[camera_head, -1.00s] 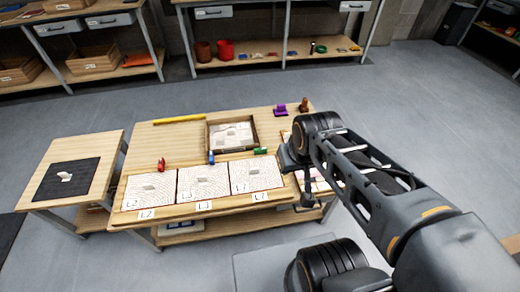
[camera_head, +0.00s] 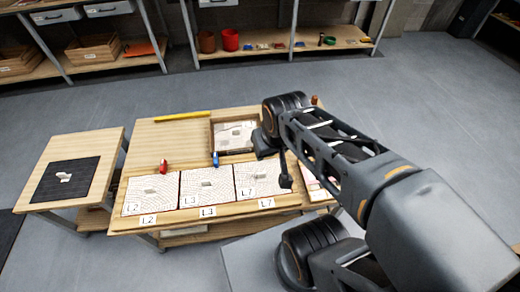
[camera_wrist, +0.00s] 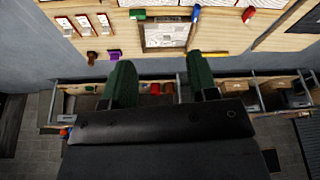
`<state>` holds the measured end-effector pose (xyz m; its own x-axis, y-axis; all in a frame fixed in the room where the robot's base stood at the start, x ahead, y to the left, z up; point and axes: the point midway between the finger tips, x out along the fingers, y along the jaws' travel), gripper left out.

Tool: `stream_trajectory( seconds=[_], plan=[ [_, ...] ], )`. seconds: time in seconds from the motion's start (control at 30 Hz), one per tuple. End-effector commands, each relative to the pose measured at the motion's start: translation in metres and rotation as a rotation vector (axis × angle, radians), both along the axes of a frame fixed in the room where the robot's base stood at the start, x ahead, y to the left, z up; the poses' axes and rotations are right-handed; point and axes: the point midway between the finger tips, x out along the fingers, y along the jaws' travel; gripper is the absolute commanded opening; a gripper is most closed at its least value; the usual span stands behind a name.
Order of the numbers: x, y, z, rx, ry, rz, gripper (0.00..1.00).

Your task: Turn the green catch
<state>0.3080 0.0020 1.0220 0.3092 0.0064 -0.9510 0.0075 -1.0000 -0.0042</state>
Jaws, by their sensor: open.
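The green catch (camera_wrist: 138,14) shows at the top of the wrist view, at the edge of a pale panel. In the head view my arm hides it. My gripper (camera_wrist: 160,75) is open and empty, its two dark green fingers apart. In the wrist view the catch lies above the left finger, clear of both fingers. A blue catch (camera_head: 215,159) and a red catch (camera_head: 164,167) stand at the panels' back edge; they also show in the wrist view, blue (camera_wrist: 196,13) and red (camera_wrist: 248,14). Whether the green catch is turned is too small to tell.
Mosaic panels L2 (camera_head: 150,194), L3 (camera_head: 207,187) and L7 (camera_head: 258,179) lie along the table front. A wooden tray (camera_head: 213,136) stands behind them, with a yellow bar (camera_head: 183,116) to its left. Purple (camera_wrist: 114,54) and brown (camera_wrist: 91,57) pieces stand near the far edge.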

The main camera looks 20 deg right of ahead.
Motion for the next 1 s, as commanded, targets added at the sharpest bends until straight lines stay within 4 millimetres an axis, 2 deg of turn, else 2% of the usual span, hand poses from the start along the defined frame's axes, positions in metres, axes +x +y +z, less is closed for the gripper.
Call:
stream_trajectory(
  seconds=[0.03, 0.17, 0.4, 0.47, 0.6, 0.7, 0.8, 1.0],
  plan=[
    [0.006, -0.002, -0.011, 0.000, 0.001, -0.006, 0.59],
    [0.038, -0.012, -0.048, 0.000, -0.004, -0.037, 0.71],
    [0.132, -0.047, -0.151, -0.002, -0.032, -0.111, 0.94],
    [0.154, -0.057, -0.177, -0.003, -0.038, -0.129, 1.00],
    [0.196, -0.081, -0.235, -0.006, -0.054, -0.163, 1.00],
    [0.218, -0.095, -0.268, -0.008, -0.063, -0.183, 1.00],
    [0.232, -0.105, -0.291, -0.011, -0.070, -0.195, 1.00],
    [0.247, -0.115, -0.318, -0.012, -0.074, -0.207, 1.00]
  ],
)
